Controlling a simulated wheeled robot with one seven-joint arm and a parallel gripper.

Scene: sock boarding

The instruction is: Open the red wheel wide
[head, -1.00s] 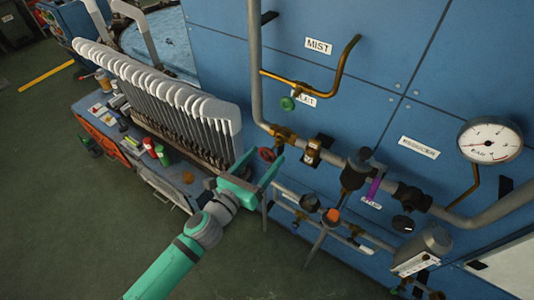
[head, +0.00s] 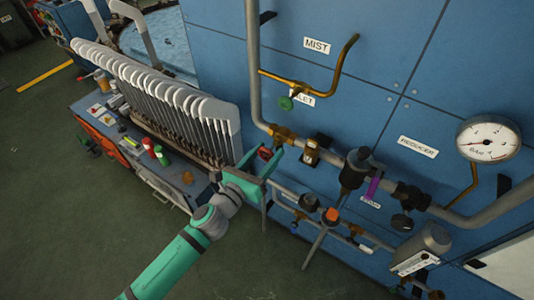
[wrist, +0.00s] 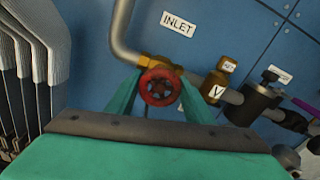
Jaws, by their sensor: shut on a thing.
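The red wheel (wrist: 160,87) is a small spoked handwheel on a brass valve at the lower bend of the grey pipe, below the INLET label. It sits between the two green fingers of my gripper (wrist: 159,98) in the wrist view, and the fingers are shut on its rim from both sides. In the head view, the red wheel (head: 265,153) is partly covered by my gripper (head: 268,164). The brass valve body (head: 283,133) shows just beyond it.
A rack of white sock boards (head: 165,95) stands close on the left. To the right, the pipe carries brass fittings, a dark valve (head: 355,168) and a round gauge (head: 489,139). A green knob (head: 286,103) is above. Open floor lies in front.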

